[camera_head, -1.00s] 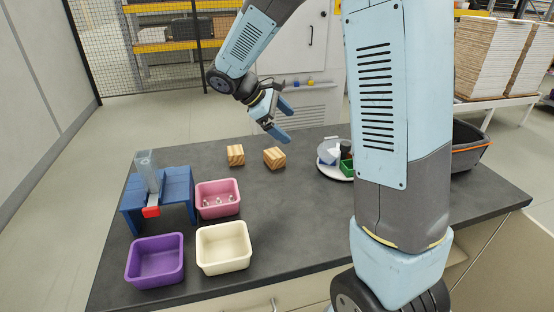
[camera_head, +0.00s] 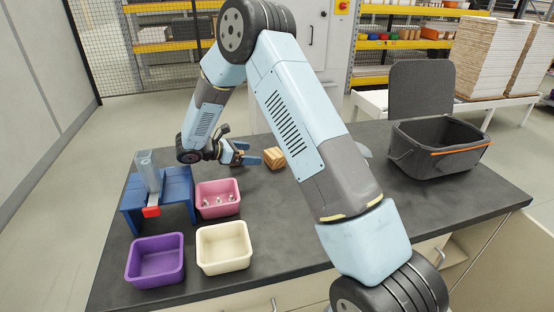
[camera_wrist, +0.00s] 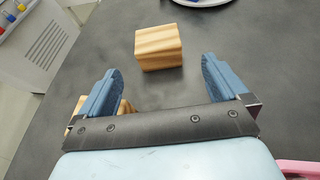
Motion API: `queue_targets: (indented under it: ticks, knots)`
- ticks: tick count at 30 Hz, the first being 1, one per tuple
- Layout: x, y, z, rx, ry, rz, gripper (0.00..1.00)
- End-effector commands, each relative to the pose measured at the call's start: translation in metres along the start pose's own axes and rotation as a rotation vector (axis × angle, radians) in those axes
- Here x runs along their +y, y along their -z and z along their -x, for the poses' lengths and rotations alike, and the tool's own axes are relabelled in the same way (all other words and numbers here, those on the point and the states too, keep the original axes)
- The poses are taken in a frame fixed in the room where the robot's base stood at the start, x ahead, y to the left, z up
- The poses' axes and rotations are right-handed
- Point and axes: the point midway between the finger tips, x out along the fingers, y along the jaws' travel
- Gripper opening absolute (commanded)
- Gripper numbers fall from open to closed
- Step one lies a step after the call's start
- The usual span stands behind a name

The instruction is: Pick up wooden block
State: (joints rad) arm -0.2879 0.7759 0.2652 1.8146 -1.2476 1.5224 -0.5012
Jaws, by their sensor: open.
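A striped wooden block (camera_head: 275,158) sits on the dark table, just to the right of my gripper (camera_head: 249,153) in the head view. In the wrist view this block (camera_wrist: 158,48) lies ahead of my open gripper (camera_wrist: 160,68), roughly centred between the two blue fingers and apart from them. A second wooden block (camera_wrist: 125,106) shows partly in the wrist view, beside and behind the left finger. My gripper hides it in the head view. Nothing is held.
A blue stand (camera_head: 178,192), a pink bin (camera_head: 217,198) with small items, a purple bin (camera_head: 155,261) and a cream bin (camera_head: 223,247) stand on the left. A dark crate (camera_head: 440,150) stands at the right. A white plate (camera_wrist: 202,2) is beyond the block.

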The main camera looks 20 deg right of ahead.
Motion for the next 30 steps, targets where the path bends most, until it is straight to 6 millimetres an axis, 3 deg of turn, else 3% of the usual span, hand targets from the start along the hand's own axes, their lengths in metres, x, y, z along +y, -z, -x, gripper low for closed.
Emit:
queue_targets:
  ticks: [12,23,30]
  knots:
    - [0.0,-0.001,-0.068,0.001,0.004,-0.001,1.0]
    - [0.001,-0.002,-0.093,0.001,0.004,-0.001,1.0]
    - [0.004,-0.004,-0.122,0.001,0.005,-0.002,1.0]
